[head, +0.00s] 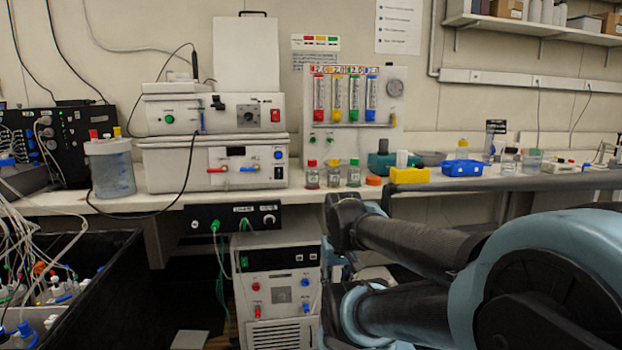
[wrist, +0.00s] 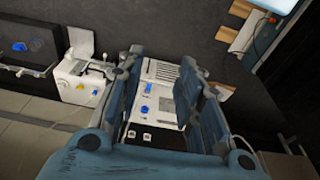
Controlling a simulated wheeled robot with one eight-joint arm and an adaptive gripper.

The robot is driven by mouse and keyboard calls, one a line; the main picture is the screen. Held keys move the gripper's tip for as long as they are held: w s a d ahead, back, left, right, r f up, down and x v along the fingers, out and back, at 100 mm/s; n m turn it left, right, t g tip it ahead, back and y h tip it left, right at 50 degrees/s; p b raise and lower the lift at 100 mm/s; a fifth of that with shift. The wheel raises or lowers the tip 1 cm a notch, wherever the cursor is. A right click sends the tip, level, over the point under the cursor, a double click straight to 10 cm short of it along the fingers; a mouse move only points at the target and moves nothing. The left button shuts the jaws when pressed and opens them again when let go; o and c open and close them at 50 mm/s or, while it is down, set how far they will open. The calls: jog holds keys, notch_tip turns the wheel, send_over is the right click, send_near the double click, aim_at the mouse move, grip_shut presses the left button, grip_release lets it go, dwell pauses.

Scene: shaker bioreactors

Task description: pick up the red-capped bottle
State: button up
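The wrist view looks at equipment away from the bottle, which I cannot make out there. In the head view my arm is folded at the lower right, and I cannot pick out the fingertips.
A white control unit (head: 215,162) stands left of the bottles, with a large lidded jar (head: 112,172) beyond. An orange cap (head: 374,181), a yellow block (head: 409,175) and a blue tray (head: 462,169) lie to their right. A white cabinet (head: 277,285) stands below the bench.

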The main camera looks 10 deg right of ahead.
jog(key=o, duration=0.4)
jog(key=shift+r, duration=0.1)
jog(key=o, duration=0.5)
jog(key=r, duration=0.1)
jog(key=r+m, duration=0.1)
jog(key=shift+w+r, duration=0.2)
jog(key=shift+r, duration=0.1)
jog(key=shift+c, duration=0.2)
notch_tip(320, 180, up, 33)
jog(key=m+t+y, duration=0.2)
jog(key=m+y, duration=0.2)
jog(key=m, duration=2.2)
send_over(313, 160)
jog(key=s+d, duration=0.4)
jog(key=x, duration=1.1)
jog(key=shift+a+f, duration=0.1)
jog(key=shift+f, duration=0.25)
jog(key=shift+x, duration=2.6)
